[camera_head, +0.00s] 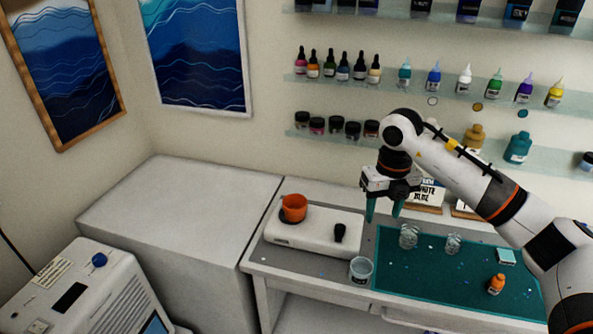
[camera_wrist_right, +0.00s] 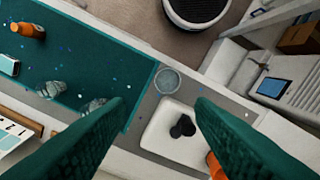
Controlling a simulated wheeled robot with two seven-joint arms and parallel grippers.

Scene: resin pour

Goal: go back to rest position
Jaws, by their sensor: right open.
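My right gripper (camera_head: 384,208) hangs over the workbench, above the left edge of the teal mat. Its two green fingers are apart with nothing between them, and the right wrist view also shows the open fingers (camera_wrist_right: 160,118). My left gripper is in neither view. Below the right gripper stand a clear cup (camera_head: 361,270) at the mat's left edge and two clear glasses (camera_head: 408,236) and (camera_head: 453,243) on the mat. The gripper appears apart from all of them.
Shelves of bottles line the wall behind. The white cabinet top (camera_head: 180,205) is clear.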

